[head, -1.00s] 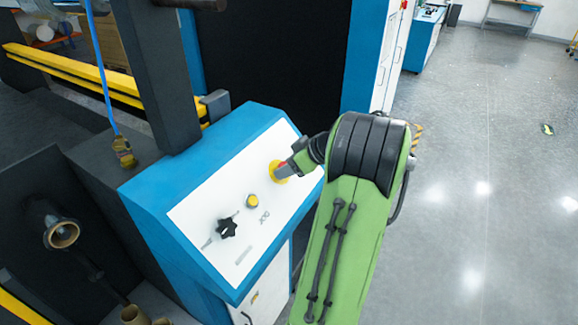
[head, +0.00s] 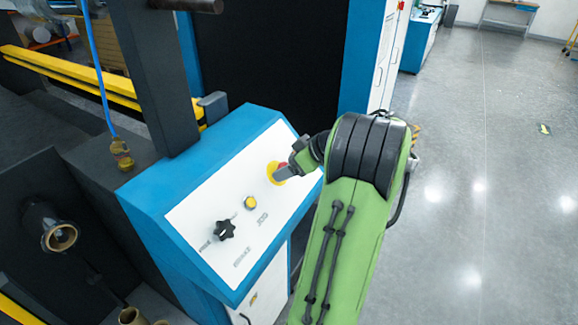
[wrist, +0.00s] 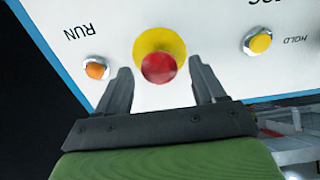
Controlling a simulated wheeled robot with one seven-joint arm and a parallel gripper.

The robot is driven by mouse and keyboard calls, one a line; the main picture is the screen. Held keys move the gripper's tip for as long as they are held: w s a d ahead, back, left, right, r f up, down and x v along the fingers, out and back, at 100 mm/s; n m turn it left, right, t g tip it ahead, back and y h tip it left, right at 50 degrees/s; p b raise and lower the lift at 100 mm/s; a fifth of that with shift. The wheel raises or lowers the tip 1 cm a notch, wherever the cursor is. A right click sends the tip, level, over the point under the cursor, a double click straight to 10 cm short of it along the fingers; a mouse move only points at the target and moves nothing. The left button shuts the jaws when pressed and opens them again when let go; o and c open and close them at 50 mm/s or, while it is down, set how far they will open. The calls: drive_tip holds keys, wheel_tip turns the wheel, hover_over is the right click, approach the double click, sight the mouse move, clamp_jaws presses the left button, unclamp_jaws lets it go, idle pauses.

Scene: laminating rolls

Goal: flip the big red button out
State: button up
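The big red button (wrist: 159,68) sits on a round yellow base (wrist: 158,44) on the white panel. In the head view a little of the red button (head: 283,166) and its yellow base (head: 270,172) show beside my gripper. My gripper (wrist: 160,78) is open in the wrist view, with one dark finger on each side of the red button and gaps to both. In the head view my gripper (head: 281,173) is at the panel's upper right part. Whether the fingertips touch the panel is not clear.
The white panel (head: 200,232) on the blue console also carries an orange RUN button (wrist: 96,69), a yellow HOLD button (wrist: 258,43) and a black star knob (head: 224,230). A dark post (head: 155,75) stands behind the console. Open grey floor (head: 480,130) lies to the right.

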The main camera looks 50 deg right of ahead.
drive_tip(key=p+v, duration=0.3)
drive_tip(key=v, duration=1.2)
drive_tip(key=shift+s+r+p, duration=0.25)
drive_tip(key=shift+p, duration=0.15)
drive_tip(key=shift+d, duration=0.1)
